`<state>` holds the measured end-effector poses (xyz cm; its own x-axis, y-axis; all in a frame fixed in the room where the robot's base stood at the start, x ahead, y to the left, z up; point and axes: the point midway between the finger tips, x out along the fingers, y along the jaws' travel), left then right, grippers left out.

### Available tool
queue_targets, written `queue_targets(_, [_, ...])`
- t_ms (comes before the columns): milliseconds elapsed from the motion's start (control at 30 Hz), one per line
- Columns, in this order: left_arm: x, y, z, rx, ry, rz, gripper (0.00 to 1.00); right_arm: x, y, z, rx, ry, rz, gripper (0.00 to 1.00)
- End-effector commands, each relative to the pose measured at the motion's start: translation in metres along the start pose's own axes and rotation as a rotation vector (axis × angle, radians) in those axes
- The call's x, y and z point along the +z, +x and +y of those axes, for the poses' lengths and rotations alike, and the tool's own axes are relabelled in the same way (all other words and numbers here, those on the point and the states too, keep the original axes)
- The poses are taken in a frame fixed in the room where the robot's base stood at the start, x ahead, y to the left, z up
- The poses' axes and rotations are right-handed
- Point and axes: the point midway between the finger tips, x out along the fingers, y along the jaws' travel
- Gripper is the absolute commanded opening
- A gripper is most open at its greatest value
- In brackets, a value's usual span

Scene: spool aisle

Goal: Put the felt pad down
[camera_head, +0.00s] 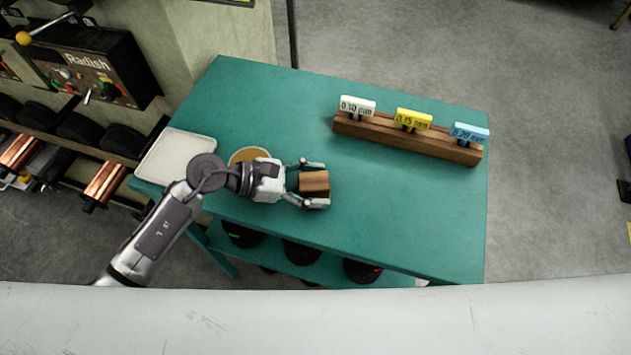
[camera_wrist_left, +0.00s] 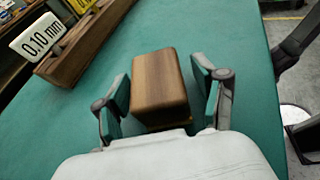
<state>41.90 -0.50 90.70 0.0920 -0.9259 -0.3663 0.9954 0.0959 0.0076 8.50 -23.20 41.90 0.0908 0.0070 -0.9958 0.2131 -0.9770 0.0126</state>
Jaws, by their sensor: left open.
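A brown wooden block (camera_head: 314,183) rests on the green table (camera_head: 400,215), its wood grain and rounded edges clear in the left wrist view (camera_wrist_left: 159,85). My left gripper (camera_head: 321,184) is open, with one finger on each side of the block. In the left wrist view a narrow gap shows between each finger of the gripper (camera_wrist_left: 160,80) and the block. I cannot make out a felt pad as such; the underside of the block is hidden.
A round tan disc or dish (camera_head: 249,154) lies partly hidden behind my left wrist. A pale square tray (camera_head: 176,148) sits at the table's left end. A wooden rack (camera_head: 410,139) with white, yellow and blue labels stands at the back right.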

Motion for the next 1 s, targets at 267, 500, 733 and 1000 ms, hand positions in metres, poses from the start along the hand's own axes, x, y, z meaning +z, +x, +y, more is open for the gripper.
queue_targets(267, [-0.003, -0.044, 0.001, 0.003, 0.002, 0.006, 0.70, 0.001, 0.012, 0.000, 0.001, 0.000, 0.000, 0.93])
queue_targets(500, [-0.002, -0.094, 0.000, 0.001, 0.002, 0.004, 0.70, 0.003, 0.025, 0.001, 0.001, 0.000, 0.000, 0.93])
queue_targets(733, [0.001, -0.118, 0.000, 0.000, 0.000, 0.001, 0.70, 0.003, 0.029, 0.003, 0.004, -0.001, -0.001, 0.93])
queue_targets(1000, [0.002, -0.121, 0.000, -0.001, 0.000, 0.000, 0.70, 0.004, 0.029, 0.004, 0.005, 0.000, -0.001, 0.93])
